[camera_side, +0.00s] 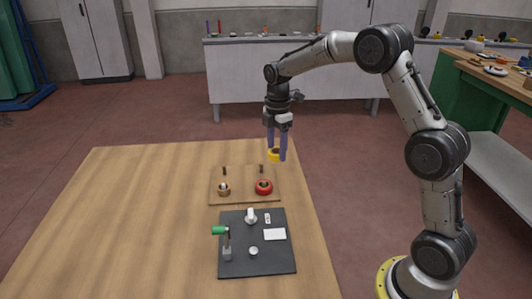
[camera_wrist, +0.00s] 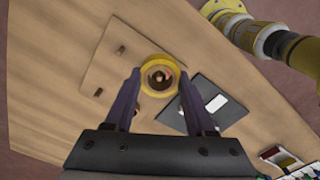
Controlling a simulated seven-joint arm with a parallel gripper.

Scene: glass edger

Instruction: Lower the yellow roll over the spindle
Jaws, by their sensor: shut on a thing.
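The yellow roll (camera_side: 275,155) is a short ring, held between the two fingers of my gripper (camera_side: 277,157) above the far right of the wooden board (camera_side: 243,197). In the wrist view the yellow roll (camera_wrist: 147,64) sits between the fingertips (camera_wrist: 160,80), its hole facing the camera. Something reddish and dark shows through the hole. Upright pegs stand on the board, one at the back left (camera_side: 224,171) and one at the back right (camera_side: 262,168), near and below the roll. I cannot tell which upright is the spindle.
The table's left side is clear.

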